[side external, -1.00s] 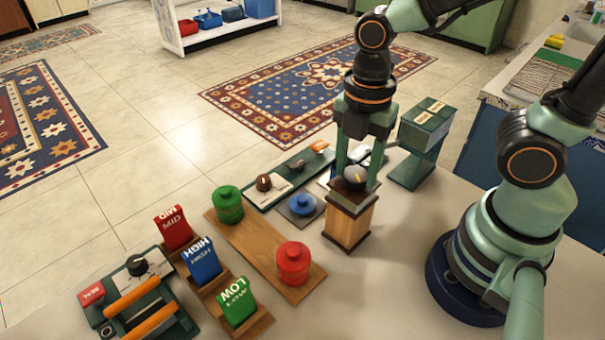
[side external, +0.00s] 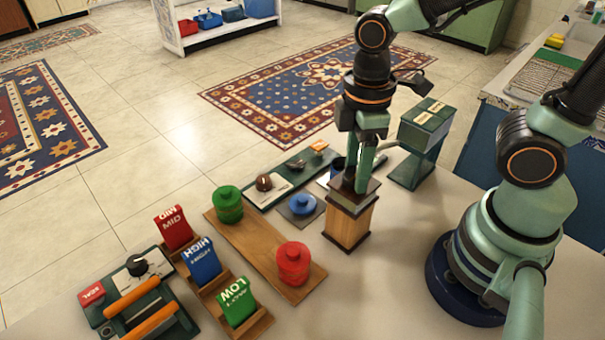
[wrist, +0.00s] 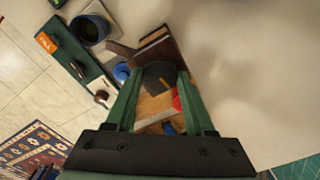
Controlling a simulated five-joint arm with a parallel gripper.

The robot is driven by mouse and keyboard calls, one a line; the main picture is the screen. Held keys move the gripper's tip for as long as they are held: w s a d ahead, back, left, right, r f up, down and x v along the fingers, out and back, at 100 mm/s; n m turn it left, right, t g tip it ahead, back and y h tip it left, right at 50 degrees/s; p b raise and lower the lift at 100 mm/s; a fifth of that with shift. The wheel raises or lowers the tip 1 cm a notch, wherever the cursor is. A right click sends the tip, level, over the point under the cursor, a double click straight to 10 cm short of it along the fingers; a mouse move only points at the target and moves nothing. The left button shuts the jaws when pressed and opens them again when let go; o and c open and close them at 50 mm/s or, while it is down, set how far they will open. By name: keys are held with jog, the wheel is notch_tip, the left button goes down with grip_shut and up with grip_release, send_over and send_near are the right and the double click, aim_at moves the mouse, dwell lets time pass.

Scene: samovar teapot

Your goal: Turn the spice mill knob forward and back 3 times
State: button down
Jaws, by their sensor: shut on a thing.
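The spice mill (side external: 347,222) is a wooden block with a dark base and dark top plate, standing upright on the table. My gripper (side external: 361,187) points straight down over the mill and is shut on the knob. In the side view the fingers line up one behind the other and hide the knob. In the wrist view my gripper (wrist: 160,88) has one green finger on each side of the knob.
Close by on the left are a blue knob (side external: 302,204), a green panel (side external: 291,180) with knobs, and a board (side external: 254,246) with green and red lidded jars. A green box stand (side external: 423,143) is behind right. The table right of the mill is clear.

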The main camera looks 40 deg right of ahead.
jog(key=shift+m, duration=0.5)
jog(key=shift+c, duration=1.3)
grip_release()
jog(key=shift+r, duration=0.1)
notch_tip(320, 180, up, 12)
